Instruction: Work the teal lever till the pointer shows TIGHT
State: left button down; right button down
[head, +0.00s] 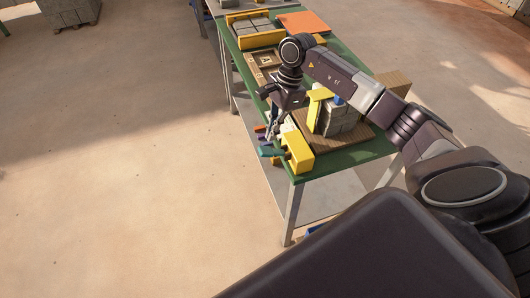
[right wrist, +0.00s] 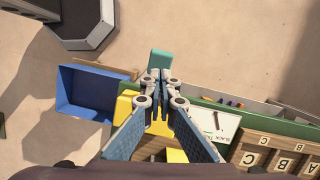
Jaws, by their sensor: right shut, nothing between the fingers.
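The teal lever (right wrist: 160,59) shows in the right wrist view just beyond my fingertips, its end pointing away from the yellow press (right wrist: 124,106). In the head view the lever (head: 267,152) sticks out left of the yellow press body (head: 299,153) at the table's near end. My right gripper (right wrist: 160,76) is shut and empty, its tips over or against the lever; I cannot tell if they touch. It also shows in the head view (head: 273,136). A white dial plate (right wrist: 215,122) with a thin dark pointer lies right of the fingers; the reading is too small to tell. My left gripper is out of view.
A blue bin (right wrist: 88,92) lies left of the press in the wrist view. A wooden tray with lettered squares (right wrist: 272,156) is at lower right. Grey blocks (head: 340,120) sit on a wooden board behind the press. Floor left of the green table (head: 345,157) is clear.

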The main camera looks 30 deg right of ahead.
aim_at(277, 150)
jog(key=shift+b+x, duration=0.65)
jog(key=shift+x, duration=1.55)
notch_tip(277, 150, down, 5)
jog(key=b, duration=0.4)
jog(key=shift+s+r, duration=0.1)
jog(key=shift+r, duration=0.1)
jog(key=shift+d, duration=0.1)
jog(key=d, duration=0.1)
jog(key=d+b, duration=0.1)
jog(key=shift+s+d+r, duration=0.15)
jog(key=shift+d+r, duration=0.2)
jog(key=shift+r, duration=0.05)
jog(key=shift+d+r, duration=0.1)
jog(key=shift+d, duration=0.1)
